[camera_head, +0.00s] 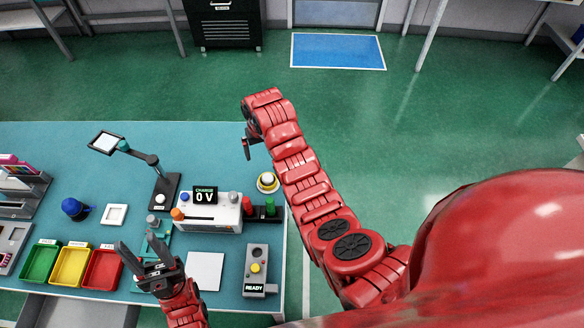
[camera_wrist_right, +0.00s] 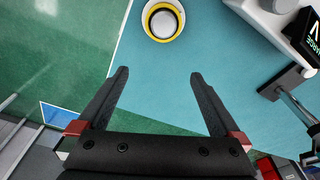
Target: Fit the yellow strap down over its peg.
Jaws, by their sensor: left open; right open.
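I cannot make out a separate yellow strap or a bare peg.
The teal table (camera_head: 230,140) holds a white charge box reading 0 V (camera_head: 212,215), a lamp-like arm (camera_head: 140,155), a grey READY box (camera_head: 257,262) and a white plate (camera_head: 205,271). Green, yellow (camera_head: 71,267) and red bins stand near left. The table's far middle is clear.

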